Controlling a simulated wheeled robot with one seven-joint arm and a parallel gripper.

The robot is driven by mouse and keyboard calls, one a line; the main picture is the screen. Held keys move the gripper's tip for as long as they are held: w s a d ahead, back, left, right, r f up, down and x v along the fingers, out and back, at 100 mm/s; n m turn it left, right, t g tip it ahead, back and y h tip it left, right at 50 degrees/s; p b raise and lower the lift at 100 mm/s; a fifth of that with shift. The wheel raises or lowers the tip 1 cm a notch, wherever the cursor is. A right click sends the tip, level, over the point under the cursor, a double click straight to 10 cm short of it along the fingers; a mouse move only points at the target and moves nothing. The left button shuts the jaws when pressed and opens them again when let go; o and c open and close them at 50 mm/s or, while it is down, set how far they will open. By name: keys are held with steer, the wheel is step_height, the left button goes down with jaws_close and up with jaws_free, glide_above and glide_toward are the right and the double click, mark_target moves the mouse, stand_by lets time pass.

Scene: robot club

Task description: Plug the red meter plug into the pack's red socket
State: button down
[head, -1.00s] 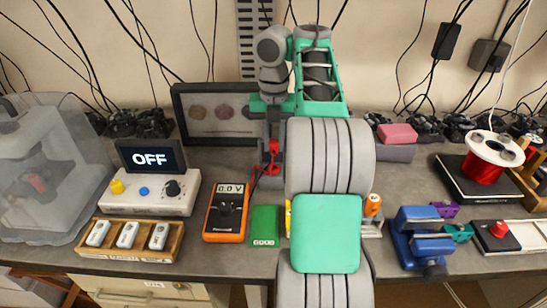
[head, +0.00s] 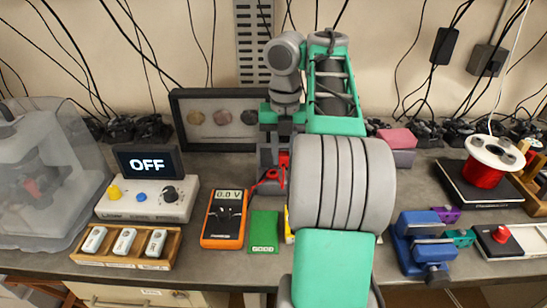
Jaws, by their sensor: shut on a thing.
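The red meter plug (head: 284,159) is at the end of my gripper (head: 275,162), which is shut on it, above the bench behind the green card. A red lead (head: 268,177) hangs in a loop from the plug toward the orange multimeter (head: 224,217). The multimeter lies face up and reads 0.0 V. The plug's tip is not clear to see. The pack and its red socket cannot be made out; my arm covers the bench right of the green card, where only a sliver of yellow (head: 289,225) shows.
The green card (head: 264,230) lies right of the multimeter. A power supply reading OFF (head: 148,184) and a wooden tray of white devices (head: 166,258) stand left. A framed display (head: 187,134) stands behind. A blue vise (head: 422,240) stands right.

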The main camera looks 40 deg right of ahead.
steer(key=s+a+f+b, duration=0.1)
steer(key=s+a+b, duration=0.1)
steer(key=s, duration=0.6)
step_height(320, 180, down, 5)
steer(key=b, duration=0.4)
steer(key=shift+f+b, duration=0.2)
steer(key=shift+b, duration=0.2)
steer(key=shift+f+b, duration=0.9)
stand_by(1.3)
